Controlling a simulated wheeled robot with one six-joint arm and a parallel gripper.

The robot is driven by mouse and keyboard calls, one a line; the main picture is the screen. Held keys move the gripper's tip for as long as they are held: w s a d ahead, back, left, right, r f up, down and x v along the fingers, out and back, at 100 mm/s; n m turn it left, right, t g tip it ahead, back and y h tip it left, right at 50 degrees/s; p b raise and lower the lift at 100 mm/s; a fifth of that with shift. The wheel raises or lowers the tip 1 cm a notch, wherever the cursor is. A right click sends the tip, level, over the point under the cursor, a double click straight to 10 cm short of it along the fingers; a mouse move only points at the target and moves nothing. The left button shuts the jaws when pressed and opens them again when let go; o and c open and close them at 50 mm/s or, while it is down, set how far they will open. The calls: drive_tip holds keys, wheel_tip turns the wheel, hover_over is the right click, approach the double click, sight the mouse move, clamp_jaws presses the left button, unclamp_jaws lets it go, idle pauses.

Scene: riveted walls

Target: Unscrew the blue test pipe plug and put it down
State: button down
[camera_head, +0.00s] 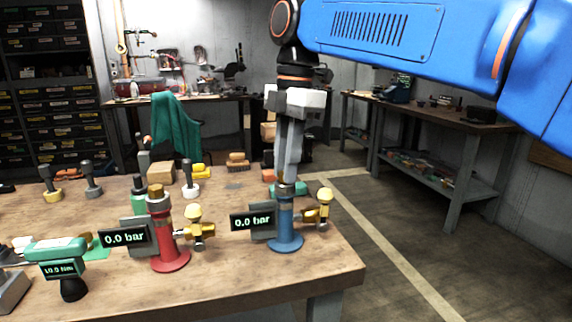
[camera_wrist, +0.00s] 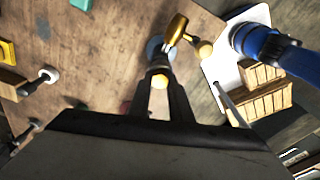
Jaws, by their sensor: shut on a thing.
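The blue test pipe (camera_head: 285,222) stands upright on its round base near the right end of the bench, with a yellow valve (camera_head: 319,212) on its right side. My gripper (camera_head: 287,183) points straight down over its top, and the fingers are closed around the plug there. In the head view the fingers mostly hide the plug. In the wrist view a tan round top of the plug (camera_wrist: 160,80) shows between the fingertips of my gripper (camera_wrist: 161,85). The pipe's blue base (camera_wrist: 154,46) shows just beyond. I cannot tell whether the plug is still in the thread.
The red test pipe (camera_head: 168,235) with its brown plug stands to the left. Both displays (camera_head: 253,221) read 0.0 bar. A green torque tool (camera_head: 63,262) stands at front left. Several dark-handled tools (camera_head: 190,180) stand behind. Bare wood (camera_head: 245,285) lies in front of the pipes.

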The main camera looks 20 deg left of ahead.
drive_tip(key=shift+n, duration=0.6)
drive_tip(key=c, duration=1.2)
unclamp_jaws()
drive_tip(key=shift+r, duration=0.1)
drive_tip(key=shift+r, duration=1.7)
